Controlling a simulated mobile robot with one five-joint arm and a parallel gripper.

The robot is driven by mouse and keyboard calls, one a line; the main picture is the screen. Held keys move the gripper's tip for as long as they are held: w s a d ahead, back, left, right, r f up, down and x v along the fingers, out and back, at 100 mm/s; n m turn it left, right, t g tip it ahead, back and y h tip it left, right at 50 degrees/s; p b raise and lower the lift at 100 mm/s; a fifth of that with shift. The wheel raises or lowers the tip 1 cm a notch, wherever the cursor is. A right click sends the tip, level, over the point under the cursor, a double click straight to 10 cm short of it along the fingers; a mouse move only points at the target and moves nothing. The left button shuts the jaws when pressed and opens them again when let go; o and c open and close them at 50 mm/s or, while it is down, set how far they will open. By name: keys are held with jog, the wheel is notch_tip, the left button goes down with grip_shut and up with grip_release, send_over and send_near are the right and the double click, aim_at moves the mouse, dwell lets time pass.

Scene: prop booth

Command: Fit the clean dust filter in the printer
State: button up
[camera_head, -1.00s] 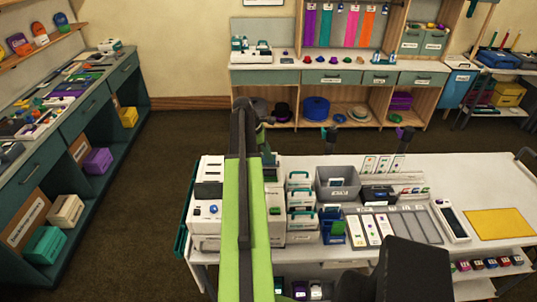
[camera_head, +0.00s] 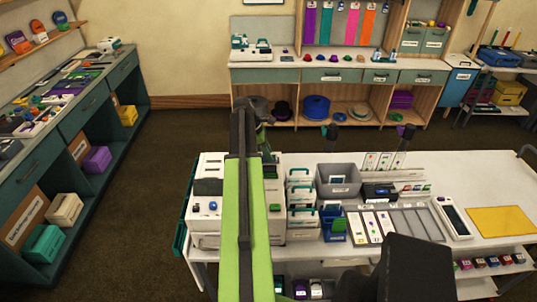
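A white boxy machine (camera_head: 207,212), which looks like the printer, stands at the left end of the near table. No part in view can be told for certain as the clean dust filter.
The near table (camera_head: 462,172) also holds a grey bin (camera_head: 339,180), a tray of slots with white cards (camera_head: 385,223), a handheld device (camera_head: 452,218) and a yellow mat (camera_head: 502,221). A teal bench (camera_head: 75,125) lines the left. Brown floor (camera_head: 160,190) lies clear between.

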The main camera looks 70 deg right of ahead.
jog(key=shift+o, duration=0.8)
jog(key=shift+r, duration=0.15)
jog(key=shift+w+r+p, duration=0.1)
jog(key=shift+r+p, duration=0.25)
jog(key=shift+p, duration=0.15)
jog(key=p+v, duration=1.5)
jog(key=v, duration=0.1)
jog(key=shift+r, duration=0.15)
jog(key=shift+w+a, duration=0.15)
